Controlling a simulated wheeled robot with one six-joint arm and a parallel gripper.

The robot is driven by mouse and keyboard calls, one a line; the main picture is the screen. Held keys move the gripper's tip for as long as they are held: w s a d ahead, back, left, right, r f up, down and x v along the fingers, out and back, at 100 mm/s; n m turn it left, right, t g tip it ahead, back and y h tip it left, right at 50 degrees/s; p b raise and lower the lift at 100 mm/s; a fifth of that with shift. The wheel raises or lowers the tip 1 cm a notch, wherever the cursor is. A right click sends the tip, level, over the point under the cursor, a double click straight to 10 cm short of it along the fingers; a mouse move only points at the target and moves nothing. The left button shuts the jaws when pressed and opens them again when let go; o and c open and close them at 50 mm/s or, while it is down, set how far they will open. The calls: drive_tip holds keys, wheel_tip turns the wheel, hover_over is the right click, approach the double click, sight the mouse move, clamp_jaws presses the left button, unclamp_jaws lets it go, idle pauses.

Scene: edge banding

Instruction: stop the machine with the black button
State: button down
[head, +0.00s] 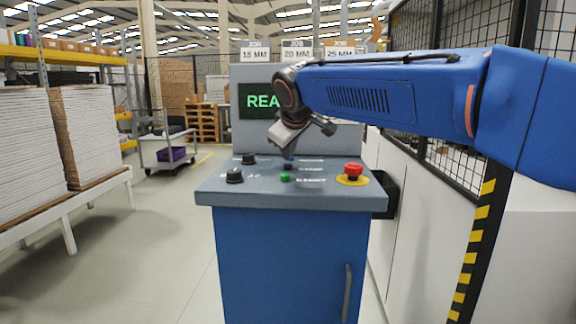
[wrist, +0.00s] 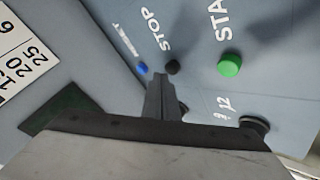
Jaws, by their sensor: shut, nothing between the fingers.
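The black button (wrist: 172,67) is beside the printed word STOP in the wrist view, between a blue button (wrist: 142,68) and a green START button (wrist: 229,65). In the head view the black button (head: 288,167) sits on the sloped grey console top, just behind the green button (head: 285,178). My gripper (wrist: 160,78) is shut and empty. Its tips appear just beside the black button in the wrist view; whether they touch the panel cannot be told. In the head view my gripper hangs over the back of the console top.
A red emergency knob (head: 353,170) on a yellow base is on the right of the console (head: 290,265). Two black dials (head: 234,176) are on the left. A green-lit screen (head: 257,101) reads "REA", the rest hidden by my arm. A mesh fence (head: 415,120) stands right.

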drive_tip(key=shift+r, duration=0.3)
drive_tip(key=shift+r, duration=2.5)
